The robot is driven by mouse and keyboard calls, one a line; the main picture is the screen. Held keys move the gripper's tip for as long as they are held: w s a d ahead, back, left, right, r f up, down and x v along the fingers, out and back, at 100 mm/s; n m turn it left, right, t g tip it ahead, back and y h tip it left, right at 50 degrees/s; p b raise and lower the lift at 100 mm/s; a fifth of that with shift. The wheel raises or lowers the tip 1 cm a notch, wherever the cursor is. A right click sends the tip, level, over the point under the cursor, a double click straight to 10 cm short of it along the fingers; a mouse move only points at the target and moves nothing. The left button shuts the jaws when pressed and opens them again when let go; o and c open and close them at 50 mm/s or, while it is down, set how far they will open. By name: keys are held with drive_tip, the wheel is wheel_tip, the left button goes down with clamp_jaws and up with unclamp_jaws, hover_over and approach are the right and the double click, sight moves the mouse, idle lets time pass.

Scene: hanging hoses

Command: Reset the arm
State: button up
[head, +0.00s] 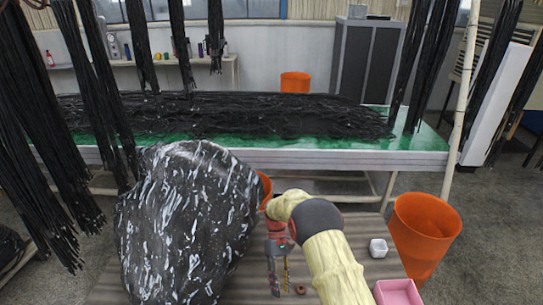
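My arm, in a cream sleeve with a dark joint, reaches in over the wooden table (245,290) from the lower right. My gripper (279,272) hangs over the table in the middle, just right of a big black, white-streaked bundle (185,220). Narrow parts point down beside a yellow-orange strip. I cannot tell whether these are fingers or a thing on the table, nor whether the gripper is open. No held object can be made out.
A small brown ring (300,289), a white cup (378,248) and a pink tray (398,292) are on the table. An orange bin (424,235) stands right. Black hoses (40,110) hang left and right. A green bench (420,140) piled with black hoses lies behind.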

drive_tip(key=s+d+r+m+t, duration=0.2)
drive_tip(key=r, duration=0.5)
drive_tip(key=s+d+r+m+t, duration=0.1)
drive_tip(key=s+d+r+t, duration=0.15)
drive_tip(key=r, duration=0.45)
drive_tip(key=s+d+r+m+t, duration=0.1)
drive_tip(key=s+d+r+t, duration=0.2)
drive_tip(key=s+r, duration=0.4)
drive_tip(key=s+d+r+m+t, duration=0.1)
drive_tip(key=s+d+r+t, duration=0.2)
drive_tip(key=s+r, duration=0.4)
drive_tip(key=s+d+r+m+t+y, duration=0.1)
drive_tip(key=s+d+r+m+t, duration=0.1)
drive_tip(key=s+d+r, duration=0.3)
drive_tip(key=shift+s+r+t, duration=0.75)
drive_tip(key=shift+s+r, duration=0.35)
drive_tip(key=shift+r, duration=1.1)
